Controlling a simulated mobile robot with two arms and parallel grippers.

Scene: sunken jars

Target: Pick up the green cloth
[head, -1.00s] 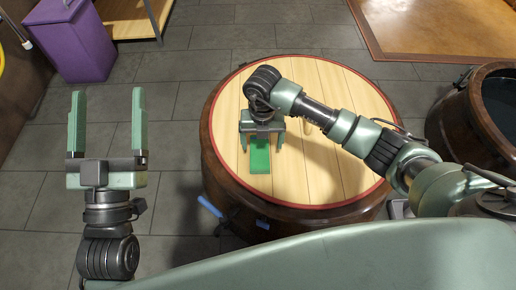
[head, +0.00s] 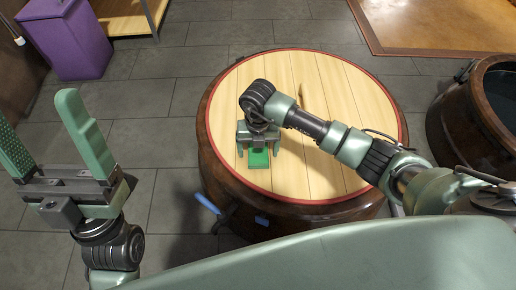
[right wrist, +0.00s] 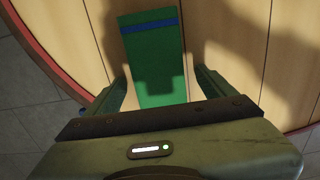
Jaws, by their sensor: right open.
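The green cloth (head: 258,159) lies flat on the round wooden lid near its left front side. In the right wrist view the cloth (right wrist: 153,62) is a long green strip with a blue band near its far end. My right gripper (head: 258,152) is open above the cloth, its two fingers on either side of it. In the right wrist view the right gripper's fingers (right wrist: 162,88) straddle the strip, and its near end is hidden by the gripper body. My left gripper (head: 45,130) is open and empty at the left, over the floor.
The jar lid (head: 330,100) has a red rim and is otherwise mostly clear. A blue-handled object (head: 207,203) sticks out at the jar's front left. An open dark jar (head: 480,110) stands at the right. A purple bin (head: 68,40) and a wooden shelf (head: 125,18) are at the back left.

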